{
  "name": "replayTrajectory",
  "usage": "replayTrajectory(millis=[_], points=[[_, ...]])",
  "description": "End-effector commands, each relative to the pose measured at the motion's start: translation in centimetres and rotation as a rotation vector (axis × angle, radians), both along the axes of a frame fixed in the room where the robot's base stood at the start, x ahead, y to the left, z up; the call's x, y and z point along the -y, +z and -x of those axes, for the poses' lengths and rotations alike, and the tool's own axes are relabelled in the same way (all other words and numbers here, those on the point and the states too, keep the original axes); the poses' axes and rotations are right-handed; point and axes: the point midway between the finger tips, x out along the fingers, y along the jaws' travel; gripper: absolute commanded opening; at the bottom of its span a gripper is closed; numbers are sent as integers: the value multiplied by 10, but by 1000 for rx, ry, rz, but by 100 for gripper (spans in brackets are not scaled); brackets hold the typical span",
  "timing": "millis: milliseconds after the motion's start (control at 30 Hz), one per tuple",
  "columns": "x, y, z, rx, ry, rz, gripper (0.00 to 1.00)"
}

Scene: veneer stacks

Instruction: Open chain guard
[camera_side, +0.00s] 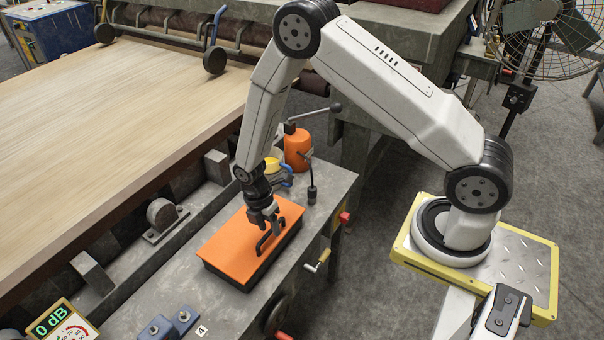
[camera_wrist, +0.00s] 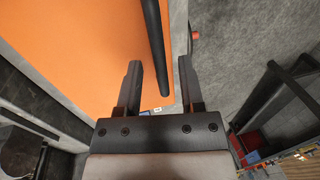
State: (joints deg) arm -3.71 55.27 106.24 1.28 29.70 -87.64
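The chain guard (camera_side: 240,247) is a flat orange cover with dark sides, lying closed on the grey bench. A black bar handle (camera_side: 265,243) stands on its top, toward the right side. In the wrist view the orange cover (camera_wrist: 70,45) fills the upper left, and the handle (camera_wrist: 153,35) runs down between my fingers. My gripper (camera_side: 264,214) is pointed down at the handle's far end. In the wrist view my gripper (camera_wrist: 160,80) is open, with a gap visible on each side of the bar. How deep the fingers reach around it is hard to tell.
An orange canister (camera_side: 298,148) with a lever stands behind the guard. A small crank (camera_side: 318,262) and a red knob (camera_side: 344,217) stick out from the bench's right edge. A wide veneer stack (camera_side: 110,120) lies left. A blue bracket (camera_side: 182,319) sits in front.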

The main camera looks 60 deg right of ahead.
Motion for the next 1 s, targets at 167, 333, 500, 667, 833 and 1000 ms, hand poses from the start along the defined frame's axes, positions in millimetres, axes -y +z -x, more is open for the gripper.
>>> replayTrajectory(millis=[167, 333, 500, 667, 833, 1000], points=[[0, 0, 0, 0, 0, 0, 0], [0, 0, 0, 0, 0, 0, 0], [0, 0, 0, 0, 0, 0, 0], [0, 0, 0, 0, 0, 0, 0], [0, 0, 0, 0, 0, 0, 0], [0, 0, 0, 0, 0, 0, 0]])
